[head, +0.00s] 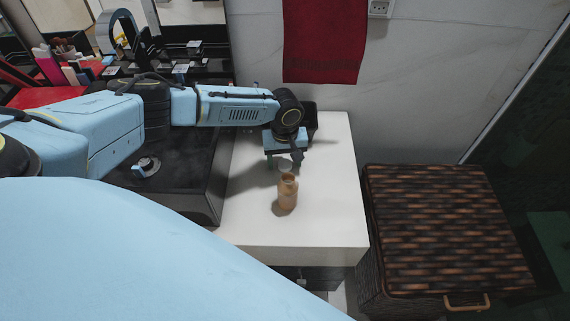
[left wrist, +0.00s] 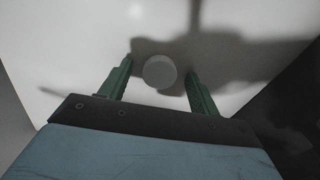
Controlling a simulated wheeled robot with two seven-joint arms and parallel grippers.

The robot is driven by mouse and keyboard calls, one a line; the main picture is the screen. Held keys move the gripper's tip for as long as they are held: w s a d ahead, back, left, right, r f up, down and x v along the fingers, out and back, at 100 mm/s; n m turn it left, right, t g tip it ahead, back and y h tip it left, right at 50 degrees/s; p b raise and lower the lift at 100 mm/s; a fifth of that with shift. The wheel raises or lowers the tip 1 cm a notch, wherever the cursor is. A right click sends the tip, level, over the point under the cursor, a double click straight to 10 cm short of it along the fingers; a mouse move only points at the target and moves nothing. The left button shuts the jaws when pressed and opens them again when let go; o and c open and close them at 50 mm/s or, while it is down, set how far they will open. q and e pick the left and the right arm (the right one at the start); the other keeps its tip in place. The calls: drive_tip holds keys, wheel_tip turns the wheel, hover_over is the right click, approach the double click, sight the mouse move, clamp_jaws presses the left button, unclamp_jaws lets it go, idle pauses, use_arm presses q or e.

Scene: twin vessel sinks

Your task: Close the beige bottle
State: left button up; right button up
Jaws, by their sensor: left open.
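The beige bottle (head: 287,194) stands upright on the white counter, and its neck has no cap on it. A pale round cap (head: 285,164) lies just behind the bottle. In the left wrist view the cap (left wrist: 160,72) shows as a light grey disc between my two green fingers, with a gap on each side. My left gripper (head: 284,161) is open and reaches down over the cap from behind; the wrist view shows the fingers (left wrist: 160,68) spread. Contact with the counter cannot be told. My right gripper is not in view.
The white counter (head: 330,220) is clear right of the bottle. A dark box (head: 311,118) stands behind my left wrist. A woven basket (head: 440,225) is at the right. A dark raised block (head: 185,185) borders the counter on the left. A red towel (head: 323,40) hangs on the wall.

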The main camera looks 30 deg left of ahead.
sight(285, 163)
use_arm(q)
drive_tip(key=c, duration=1)
drive_tip(key=shift+c, duration=0.2)
wheel_tip(285, 163, up, 10)
drive_tip(key=p, duration=0.2)
